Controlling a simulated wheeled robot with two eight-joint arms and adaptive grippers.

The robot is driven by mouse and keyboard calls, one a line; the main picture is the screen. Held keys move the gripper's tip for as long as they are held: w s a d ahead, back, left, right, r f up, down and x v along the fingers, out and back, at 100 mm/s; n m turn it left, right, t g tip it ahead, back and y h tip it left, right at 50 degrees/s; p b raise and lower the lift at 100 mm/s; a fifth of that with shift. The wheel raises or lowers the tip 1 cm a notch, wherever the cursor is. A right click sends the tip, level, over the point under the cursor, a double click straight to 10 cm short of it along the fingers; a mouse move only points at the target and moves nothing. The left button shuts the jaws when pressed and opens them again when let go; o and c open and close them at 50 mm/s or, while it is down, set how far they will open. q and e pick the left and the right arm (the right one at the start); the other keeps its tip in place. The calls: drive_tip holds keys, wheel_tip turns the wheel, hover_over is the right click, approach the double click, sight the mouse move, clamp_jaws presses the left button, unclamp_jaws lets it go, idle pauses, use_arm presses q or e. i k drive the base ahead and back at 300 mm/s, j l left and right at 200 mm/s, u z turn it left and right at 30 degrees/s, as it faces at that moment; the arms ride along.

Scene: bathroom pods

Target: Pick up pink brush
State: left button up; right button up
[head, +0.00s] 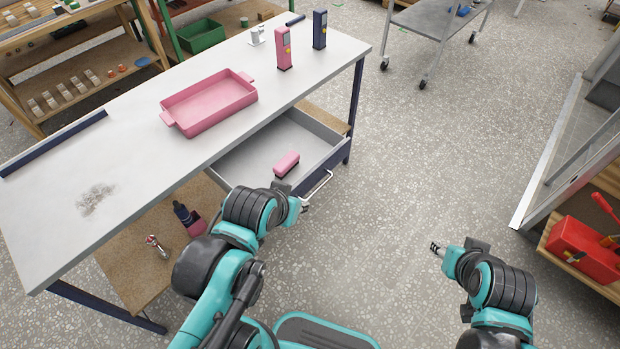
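The pink brush (287,162), with a dark underside, lies in the open grey drawer (322,151) under the workbench top. My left gripper (304,206) is at the drawer's front edge, close to the drawer handle (318,186) and nearer to me than the brush. It is apart from the brush, and its fingers are too small and hidden to read. My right gripper (435,247) is over the open floor, far from the drawer, with small dark fingertips pointing left. Nothing shows in it.
A pink tray (211,104), a pink device (283,48) and a dark blue device (320,29) stand on the workbench (150,148). A dark bottle (185,215) is on the lower shelf. A red toolbox (583,250) is at the right. The floor between is clear.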

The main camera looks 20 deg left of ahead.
sight(287, 164)
drive_tip(key=i+l+u, duration=0.6)
drive_tip(key=i+l, duration=0.15)
